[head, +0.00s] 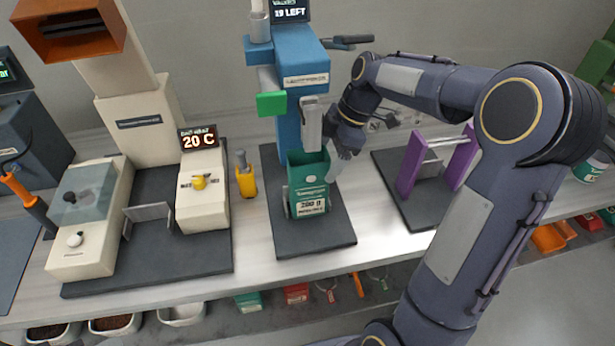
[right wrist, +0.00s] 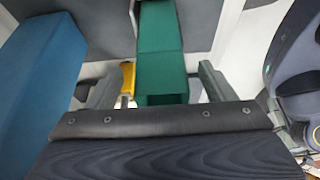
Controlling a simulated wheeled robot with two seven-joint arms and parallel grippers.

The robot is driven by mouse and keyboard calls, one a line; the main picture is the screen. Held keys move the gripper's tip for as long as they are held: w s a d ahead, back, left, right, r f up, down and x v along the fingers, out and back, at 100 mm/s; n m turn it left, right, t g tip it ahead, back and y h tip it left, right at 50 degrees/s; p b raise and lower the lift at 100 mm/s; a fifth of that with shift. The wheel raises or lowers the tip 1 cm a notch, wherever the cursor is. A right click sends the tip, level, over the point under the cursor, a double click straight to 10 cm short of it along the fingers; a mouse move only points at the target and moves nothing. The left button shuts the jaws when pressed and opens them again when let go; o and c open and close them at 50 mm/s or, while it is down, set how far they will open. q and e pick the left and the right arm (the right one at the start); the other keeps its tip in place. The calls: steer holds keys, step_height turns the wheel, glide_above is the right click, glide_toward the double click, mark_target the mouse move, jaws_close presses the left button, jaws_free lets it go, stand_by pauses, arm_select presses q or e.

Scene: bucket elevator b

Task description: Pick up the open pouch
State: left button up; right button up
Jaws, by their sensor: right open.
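The open pouch (head: 309,187) is green with a white label reading 200 g. It stands upright on the dark base of the blue machine (head: 303,75), its dark mouth facing up. In the right wrist view the pouch (right wrist: 161,45) appears between the two grey fingers. My right gripper (head: 330,150) is open at the pouch's upper part, with one finger close to its right side. I cannot tell whether either finger touches the pouch. My left gripper is not in view.
A yellow-handled tool (head: 246,181) stands left of the pouch. A beige machine (head: 202,190) showing 20 C is farther left. A purple stand (head: 411,164) is to the right. Bins (head: 182,314) and several small pouches sit on a lower shelf.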

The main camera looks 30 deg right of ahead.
mark_target(308, 185)
steer(key=shift+x, duration=1.5)
steer(key=shift+a, duration=0.1)
steer(key=shift+c, duration=0.5)
steer(key=c, duration=0.7)
steer(key=shift+c, duration=0.2)
steer(key=shift+r, duration=0.1)
